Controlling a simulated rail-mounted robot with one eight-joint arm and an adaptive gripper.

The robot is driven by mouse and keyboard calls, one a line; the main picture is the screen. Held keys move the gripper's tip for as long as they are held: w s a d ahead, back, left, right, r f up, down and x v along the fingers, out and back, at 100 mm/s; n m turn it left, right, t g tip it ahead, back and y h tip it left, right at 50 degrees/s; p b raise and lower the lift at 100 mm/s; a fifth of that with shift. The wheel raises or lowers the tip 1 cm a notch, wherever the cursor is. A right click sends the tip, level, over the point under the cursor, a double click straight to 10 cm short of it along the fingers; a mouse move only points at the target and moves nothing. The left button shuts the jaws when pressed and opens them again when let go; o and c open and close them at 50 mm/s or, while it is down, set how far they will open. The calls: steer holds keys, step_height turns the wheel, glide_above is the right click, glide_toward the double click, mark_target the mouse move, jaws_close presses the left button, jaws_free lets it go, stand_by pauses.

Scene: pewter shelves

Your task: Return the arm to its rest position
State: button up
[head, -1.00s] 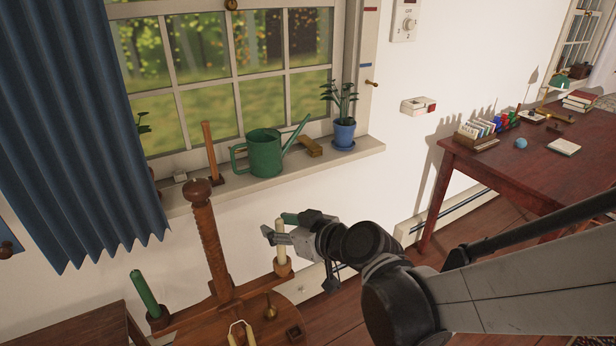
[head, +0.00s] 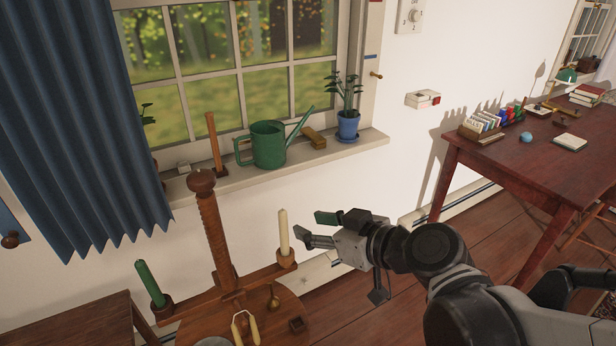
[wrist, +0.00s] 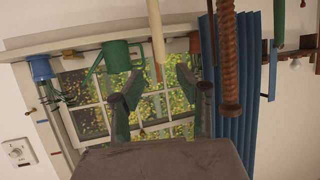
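My gripper (head: 318,229) is open and empty, its green-padded fingers apart and pointing left in the head view. It is just to the right of a cream candle (head: 284,233), which stands upright in a cup of the wooden candle stand (head: 232,299). A clear strip shows between fingertips and candle. The wrist view is upside down; there my gripper (wrist: 158,85) is spread, with the cream candle (wrist: 155,35) beyond the fingertips. My arm reaches in from the lower right of the head view.
A green candle (head: 149,283) stands at the stand's left, by a threaded wooden post (head: 212,235). The windowsill (head: 300,158) holds a green watering can (head: 268,145) and a potted plant (head: 347,126). A red-brown desk (head: 535,155) is at right.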

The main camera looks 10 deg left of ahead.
steer(key=s+d+r+m+h+p, duration=0.1)
steer(key=s+d+m+h, duration=0.1)
steer(key=d, duration=0.6)
steer(key=s+d+r+m+g+h+p, duration=0.1)
steer(key=s+d+m+h, duration=0.2)
steer(key=d, duration=0.5)
steer(key=s+d+r+m+h+p, duration=0.1)
steer(key=s+d+m+h+p, duration=0.1)
steer(key=d+m+h, duration=0.3)
steer(key=s+d, duration=0.1)
steer(key=d, duration=0.2)
steer(key=shift+s+d, duration=0.15)
steer(key=shift+s, duration=0.1)
